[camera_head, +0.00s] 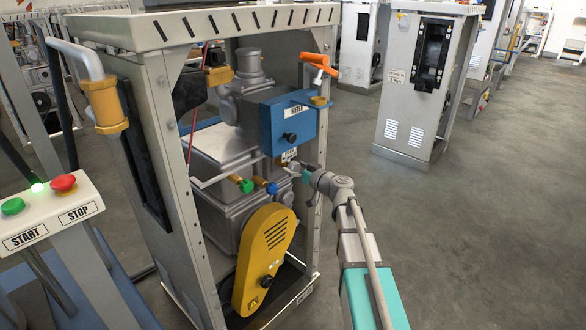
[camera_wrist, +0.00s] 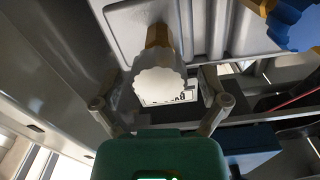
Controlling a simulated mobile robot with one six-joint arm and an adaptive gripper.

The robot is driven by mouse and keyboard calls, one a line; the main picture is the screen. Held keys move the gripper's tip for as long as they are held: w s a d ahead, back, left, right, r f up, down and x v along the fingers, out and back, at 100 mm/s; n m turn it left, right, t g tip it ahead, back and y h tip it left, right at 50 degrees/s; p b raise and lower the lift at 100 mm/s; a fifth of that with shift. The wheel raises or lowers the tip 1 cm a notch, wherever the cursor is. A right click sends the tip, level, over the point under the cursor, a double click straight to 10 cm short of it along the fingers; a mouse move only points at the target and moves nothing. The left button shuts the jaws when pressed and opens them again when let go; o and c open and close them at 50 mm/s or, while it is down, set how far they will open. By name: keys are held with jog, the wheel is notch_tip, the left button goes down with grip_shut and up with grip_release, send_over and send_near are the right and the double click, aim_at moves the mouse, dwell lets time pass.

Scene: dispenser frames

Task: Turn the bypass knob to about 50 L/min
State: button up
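The white scalloped bypass knob (camera_wrist: 160,82) sits on a brass stem in the wrist view. A label plate (camera_wrist: 178,95) shows partly behind it, its lettering upside down and mostly covered. My gripper (camera_wrist: 163,88) is open, with one finger left of the knob and one right of it. A gap shows on both sides, so the fingers do not appear to grip it. In the head view my gripper (camera_head: 302,172) reaches the machine just below a small label (camera_head: 289,155); the white knob is hard to make out there. I see no flow readout that I can read.
A blue knob (camera_head: 271,188) and a green knob (camera_head: 246,185) stand left of my gripper. A blue meter box (camera_head: 290,122) and an orange handle (camera_head: 321,66) are above. A yellow belt guard (camera_head: 264,258) is below. A frame post stands close by. Open floor lies right.

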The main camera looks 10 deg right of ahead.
jog(key=c, duration=0.9)
jog(key=shift+a, duration=0.2)
jog(key=shift+c, duration=0.2)
jog(key=shift+d, duration=0.1)
jog(key=shift+m, duration=0.3)
